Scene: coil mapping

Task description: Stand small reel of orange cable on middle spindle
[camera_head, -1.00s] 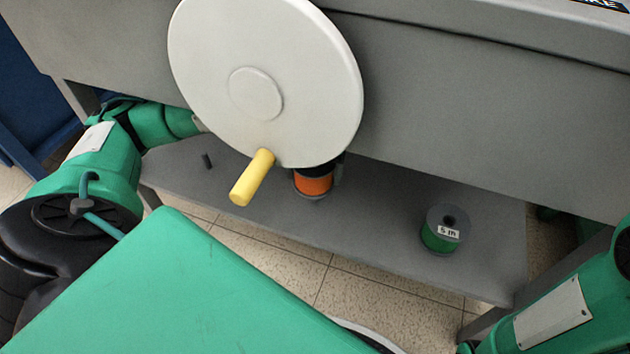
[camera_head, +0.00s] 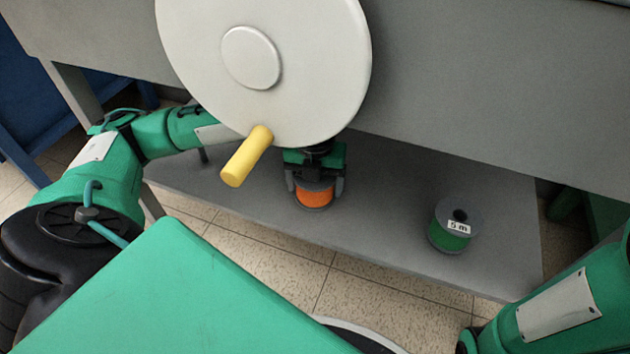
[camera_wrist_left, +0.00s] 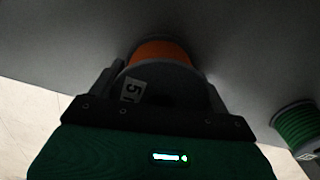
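The small orange reel (camera_head: 314,194) is at the lower shelf, below the large white disc. It has grey flanges, and a label with a 5 shows on its end in the left wrist view (camera_wrist_left: 160,52). My left gripper (camera_head: 315,187) reaches in from behind the disc with one finger on each side of the reel, and appears shut on it. In the left wrist view its fingers (camera_wrist_left: 162,88) flank the flange. I cannot tell whether the reel touches the shelf. No middle spindle is recognisable. My right gripper is out of view.
A green reel (camera_head: 452,227) labelled 5 m stands on the grey shelf (camera_head: 385,225) to the right. The white disc (camera_head: 300,85) with a yellow handle (camera_head: 246,157) hides part of my left arm. A small dark peg (camera_head: 203,156) is on the left. Shelf room is free between the reels.

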